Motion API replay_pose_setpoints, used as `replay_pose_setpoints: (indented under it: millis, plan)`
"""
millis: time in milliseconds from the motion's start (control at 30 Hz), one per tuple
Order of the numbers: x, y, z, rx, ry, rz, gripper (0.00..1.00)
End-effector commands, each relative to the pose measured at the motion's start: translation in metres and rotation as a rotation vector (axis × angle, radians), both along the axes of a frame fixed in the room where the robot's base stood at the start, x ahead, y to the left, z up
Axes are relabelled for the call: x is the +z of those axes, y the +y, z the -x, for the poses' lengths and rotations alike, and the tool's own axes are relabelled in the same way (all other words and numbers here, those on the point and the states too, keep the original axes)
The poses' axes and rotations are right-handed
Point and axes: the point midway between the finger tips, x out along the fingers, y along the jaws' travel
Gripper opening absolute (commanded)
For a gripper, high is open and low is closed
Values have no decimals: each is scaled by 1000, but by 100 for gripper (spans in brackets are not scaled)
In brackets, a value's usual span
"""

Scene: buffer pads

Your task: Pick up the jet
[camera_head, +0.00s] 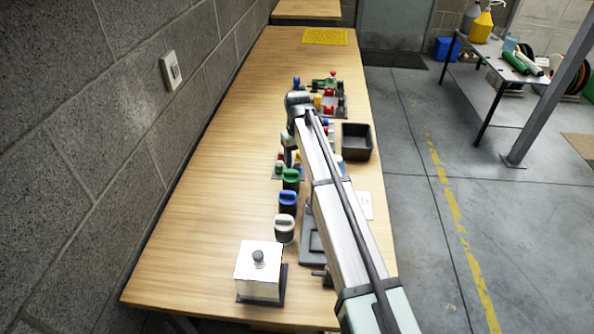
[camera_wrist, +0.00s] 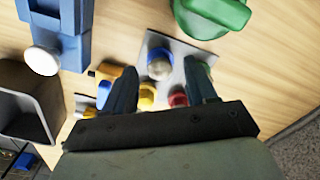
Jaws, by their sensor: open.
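No thing in view is clearly recognisable as the jet. In the wrist view, my gripper (camera_wrist: 162,68) is open, with its two dark fingers apart above a grey plate (camera_wrist: 190,50). A small round part (camera_wrist: 159,64) with a silvery top and blue around it stands on the plate between the fingertips. A yellow part (camera_wrist: 147,97) and a red part (camera_wrist: 178,97) show lower between the fingers, partly hidden by the gripper body. No part is visibly held. In the head view, my arm hides much of this group.
A green-topped object (camera_head: 290,178), a blue-topped one (camera_head: 287,201) and a whitish one (camera_head: 284,229) stand in a row nearer the camera. A white box (camera_head: 258,272) stands at the front. A dark bin (camera_head: 356,128) is to the right. The table's left side (camera_head: 205,200) is clear beside the wall.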

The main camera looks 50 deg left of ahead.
Motion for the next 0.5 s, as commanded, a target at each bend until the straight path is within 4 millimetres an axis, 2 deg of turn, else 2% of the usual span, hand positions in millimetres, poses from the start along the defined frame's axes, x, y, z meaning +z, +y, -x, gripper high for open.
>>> replay_pose_setpoints:
  millis: [200, 300, 500]
  plan:
    - [-30, 1, -1, 0, 0, 1, 57]
    - [-38, 1, -1, 1, 0, -1, 57]
    - [-41, 1, -1, 1, -1, -2, 57]
